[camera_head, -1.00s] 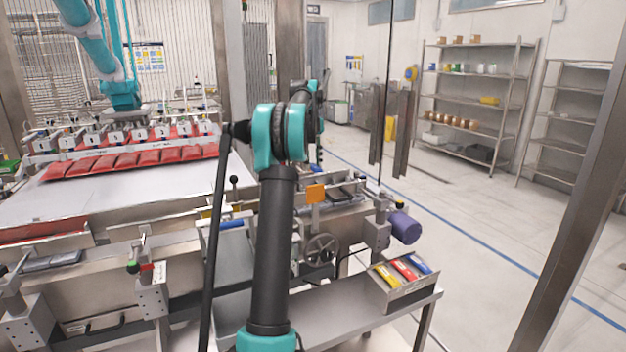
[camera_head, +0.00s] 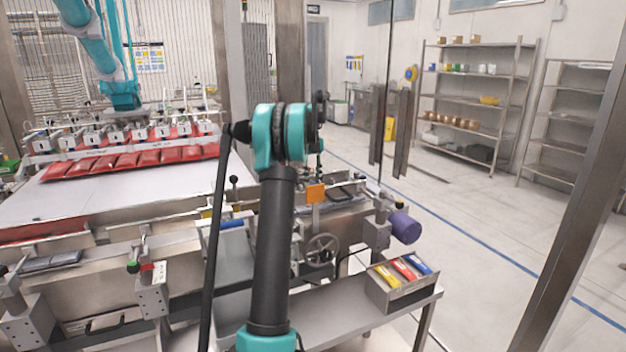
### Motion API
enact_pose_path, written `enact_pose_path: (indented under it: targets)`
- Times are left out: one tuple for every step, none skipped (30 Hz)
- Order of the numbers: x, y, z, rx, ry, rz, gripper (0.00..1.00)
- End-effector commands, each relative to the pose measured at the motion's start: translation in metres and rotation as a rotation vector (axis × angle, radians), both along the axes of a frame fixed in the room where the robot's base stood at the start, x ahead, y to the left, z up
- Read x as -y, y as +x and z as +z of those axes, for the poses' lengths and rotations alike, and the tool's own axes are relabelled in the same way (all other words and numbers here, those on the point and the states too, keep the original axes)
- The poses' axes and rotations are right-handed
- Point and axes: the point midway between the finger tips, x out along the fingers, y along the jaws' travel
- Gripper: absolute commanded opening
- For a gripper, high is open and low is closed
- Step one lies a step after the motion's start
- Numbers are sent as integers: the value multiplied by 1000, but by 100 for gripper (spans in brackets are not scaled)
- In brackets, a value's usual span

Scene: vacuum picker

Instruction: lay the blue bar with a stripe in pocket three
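A blue bar (camera_head: 418,264) lies at the right end of a small open metal tray (camera_head: 402,290), beside a red bar (camera_head: 403,269) and a yellow bar (camera_head: 386,276). A stripe on the blue bar is too small to make out. Another blue bar-like piece (camera_head: 226,224) lies on the machine, left of my arm. I cannot pick out a pocket three. My upright black and teal arm fills the middle of the view. My gripper does not show; it seems hidden behind my arm.
The tray stands on a grey bench (camera_head: 335,308) at the front right. A handwheel (camera_head: 321,250) and a purple cylinder (camera_head: 405,229) stick out from the machine near it. Red packs (camera_head: 130,160) lie under a numbered picker head. The floor on the right is clear.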

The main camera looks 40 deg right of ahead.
Motion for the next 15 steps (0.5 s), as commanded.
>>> enact_pose_path:
  targets:
    - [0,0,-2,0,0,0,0]
    - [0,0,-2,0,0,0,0]
    - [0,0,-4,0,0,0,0]
    - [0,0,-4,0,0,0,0]
    - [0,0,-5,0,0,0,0]
    - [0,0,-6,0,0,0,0]
    - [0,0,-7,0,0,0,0]
    - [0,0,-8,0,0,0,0]
    - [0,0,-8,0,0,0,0]
    - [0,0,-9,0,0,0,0]
    - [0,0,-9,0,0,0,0]
    - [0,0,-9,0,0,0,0]
    - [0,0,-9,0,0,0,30]
    - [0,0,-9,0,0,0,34]
    - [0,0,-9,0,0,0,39]
